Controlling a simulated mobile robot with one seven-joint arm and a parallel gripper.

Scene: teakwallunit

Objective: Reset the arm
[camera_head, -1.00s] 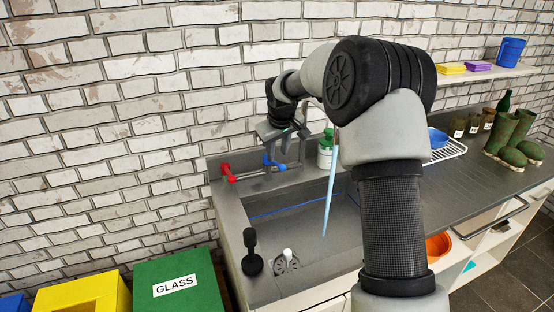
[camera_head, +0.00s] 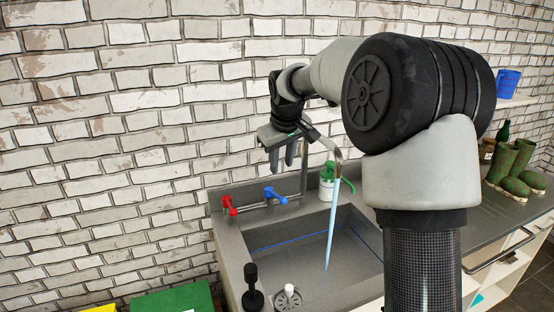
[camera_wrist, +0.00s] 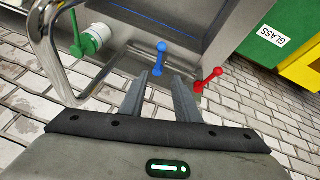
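My gripper (camera_head: 282,168) hangs above the back edge of the sink, in front of the brick wall, with its fingers pointing down. In the wrist view my gripper (camera_wrist: 160,82) shows two grey fingers apart with nothing between them, so it is open and empty. My arm covers much of the right side of the head view.
The sink (camera_head: 300,250) has a running water stream (camera_head: 332,225) from its tap. A red handle (camera_head: 229,204) and blue handle (camera_head: 275,195) stand behind it, close below my gripper. Boots (camera_head: 502,165) stand at right.

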